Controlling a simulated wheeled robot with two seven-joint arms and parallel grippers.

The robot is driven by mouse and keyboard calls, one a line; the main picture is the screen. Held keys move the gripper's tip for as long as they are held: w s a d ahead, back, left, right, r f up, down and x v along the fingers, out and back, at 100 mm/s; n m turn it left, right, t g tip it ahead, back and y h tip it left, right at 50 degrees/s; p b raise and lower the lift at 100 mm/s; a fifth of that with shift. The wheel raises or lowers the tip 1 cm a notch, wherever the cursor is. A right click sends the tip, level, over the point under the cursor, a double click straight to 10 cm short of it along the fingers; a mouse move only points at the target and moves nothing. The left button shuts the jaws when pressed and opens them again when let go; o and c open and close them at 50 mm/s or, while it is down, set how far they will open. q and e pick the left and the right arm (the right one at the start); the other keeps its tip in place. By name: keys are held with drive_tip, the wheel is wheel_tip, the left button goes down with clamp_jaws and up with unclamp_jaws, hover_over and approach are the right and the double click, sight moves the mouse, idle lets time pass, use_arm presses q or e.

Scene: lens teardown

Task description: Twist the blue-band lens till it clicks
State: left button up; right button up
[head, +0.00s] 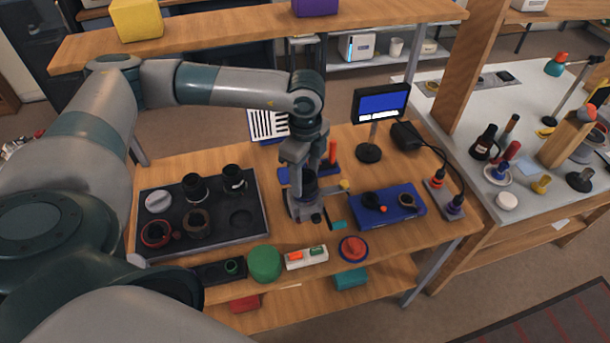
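My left gripper (306,208) points down over the middle of the wooden workbench (330,258). A dark cylinder (309,183) with a bluish tint shows at the gripper; it may be the blue-band lens, but its band is not clear. The gripper and wrist partly cover it, and I cannot tell whether the fingers are closed on it. Blue base parts (323,170) show around and behind the gripper. My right gripper is not in view.
A dark tray (222,237) at left holds several lens parts and has an empty round recess. A blue mat (408,209) with a dark ring lies at right. A monitor (381,103) stands behind. A green drum (264,264) and red-blue disc (353,249) sit along the front.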

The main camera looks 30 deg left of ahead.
use_arm(q)
drive_tip(key=c, duration=0.6)
drive_tip(key=shift+m+b, duration=0.65)
drive_tip(key=shift+m, duration=0.15)
drive_tip(key=shift+c, duration=0.2)
drive_tip(key=shift+m, duration=0.5)
drive_tip(key=shift+b, duration=0.3)
drive_tip(key=shift+m+b, duration=0.5)
drive_tip(key=shift+m, duration=0.8)
drive_tip(key=shift+b, duration=0.3)
